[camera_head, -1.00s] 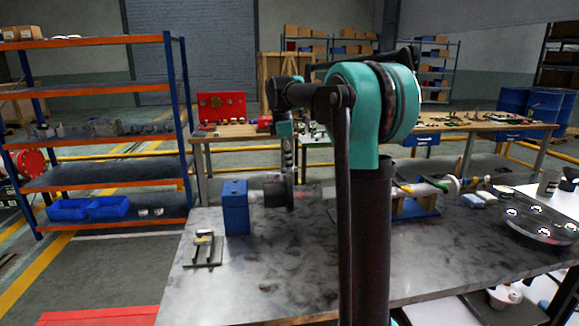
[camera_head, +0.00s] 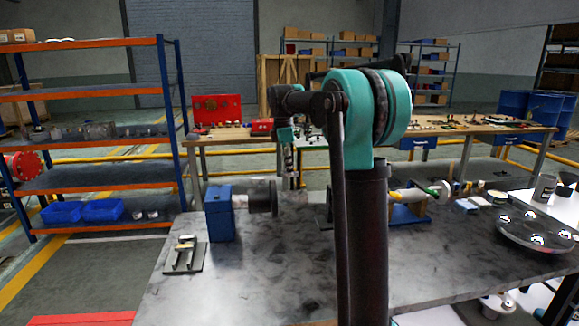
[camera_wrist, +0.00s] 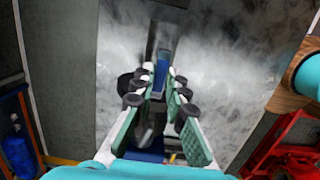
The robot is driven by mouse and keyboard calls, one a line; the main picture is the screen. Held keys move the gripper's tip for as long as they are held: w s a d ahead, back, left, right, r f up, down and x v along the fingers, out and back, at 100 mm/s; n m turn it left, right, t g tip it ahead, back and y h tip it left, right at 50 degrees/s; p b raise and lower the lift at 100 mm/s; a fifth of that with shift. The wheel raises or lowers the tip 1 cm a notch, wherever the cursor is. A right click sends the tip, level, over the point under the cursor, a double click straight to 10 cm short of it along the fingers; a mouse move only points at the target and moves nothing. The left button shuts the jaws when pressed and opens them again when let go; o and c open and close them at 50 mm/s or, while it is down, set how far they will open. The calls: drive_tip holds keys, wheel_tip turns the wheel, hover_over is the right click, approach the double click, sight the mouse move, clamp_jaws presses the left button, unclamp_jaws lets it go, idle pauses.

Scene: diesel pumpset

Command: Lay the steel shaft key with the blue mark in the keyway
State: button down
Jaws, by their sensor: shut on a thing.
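My gripper (camera_wrist: 160,82) is shut on a narrow bar with a blue patch, which I take to be the steel shaft key (camera_wrist: 160,79). Dark steel shows just beyond the fingertips, and I cannot tell where key ends and other steel begins. In the head view, my gripper (camera_head: 291,183) hangs over the far part of the grey bench, just right of a dark round flange (camera_head: 262,198) on a blue stand (camera_head: 220,214). The keyway cannot be made out in either view.
A small plate with upright pieces (camera_head: 185,257) lies on the bench (camera_head: 270,280), front left. To the right, a blue cradle (camera_head: 408,214) carries a shaft assembly, and a round dark tray (camera_head: 537,235) stands beyond. The bench's front middle is clear.

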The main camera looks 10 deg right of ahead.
hover_over(289, 192)
drive_tip(key=shift+s+f, duration=0.15)
drive_tip(key=shift+f, duration=2.1)
drive_tip(key=shift+f, duration=0.8)
drive_tip(key=c, duration=1.5)
unclamp_jaws()
drive_tip(key=shift+o, duration=0.2)
drive_tip(key=r, duration=0.4)
drive_tip(key=a+r, duration=0.1)
drive_tip(key=r, duration=0.6)
drive_tip(key=shift+a+r, duration=0.25)
drive_tip(key=shift+r, duration=0.15)
